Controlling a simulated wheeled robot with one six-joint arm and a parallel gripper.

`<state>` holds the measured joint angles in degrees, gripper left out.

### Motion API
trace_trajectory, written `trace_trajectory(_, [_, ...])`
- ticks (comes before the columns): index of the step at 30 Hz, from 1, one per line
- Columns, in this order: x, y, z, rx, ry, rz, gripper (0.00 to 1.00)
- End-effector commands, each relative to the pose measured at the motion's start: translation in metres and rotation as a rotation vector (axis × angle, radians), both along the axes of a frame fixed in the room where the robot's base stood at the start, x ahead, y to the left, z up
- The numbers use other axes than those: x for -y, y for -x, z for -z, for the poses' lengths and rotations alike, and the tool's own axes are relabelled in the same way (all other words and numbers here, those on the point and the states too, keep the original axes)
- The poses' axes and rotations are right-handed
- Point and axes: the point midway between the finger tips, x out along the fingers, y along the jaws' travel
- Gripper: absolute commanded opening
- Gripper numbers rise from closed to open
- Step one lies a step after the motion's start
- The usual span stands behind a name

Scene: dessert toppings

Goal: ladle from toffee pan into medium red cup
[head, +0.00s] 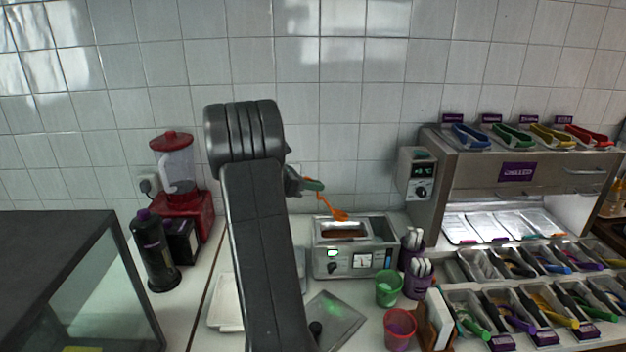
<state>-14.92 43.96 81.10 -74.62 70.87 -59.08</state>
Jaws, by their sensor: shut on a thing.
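An orange ladle (334,211) hangs tilted, its bowl just above the toffee pan (342,225). The pan holds brown toffee and sits in a metal warmer (350,262). My gripper (312,185) is shut on the ladle's upper end, left of and above the pan. Whether the ladle holds toffee is too small to tell. A red cup (399,325) stands upright at the front, right of the warmer. Its size class cannot be told from this view.
A green cup (389,290) stands behind the red cup. Purple holders (417,284) with white utensils stand beside it. A metal tray (338,316) lies before the warmer. Topping bins (515,315) fill the right, a red blender (178,180) stands left.

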Motion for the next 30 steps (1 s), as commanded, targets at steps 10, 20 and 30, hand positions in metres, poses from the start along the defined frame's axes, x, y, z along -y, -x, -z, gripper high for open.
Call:
trace_trajectory(10, [0.0,0.0,0.026,-0.003,0.001,-0.001,0.0])
trace_trajectory(20, [0.0,0.0,0.051,-0.001,0.0,0.0,0.0])
trace_trajectory(30, [0.0,0.0,0.074,0.0,0.0,0.0,0.0])
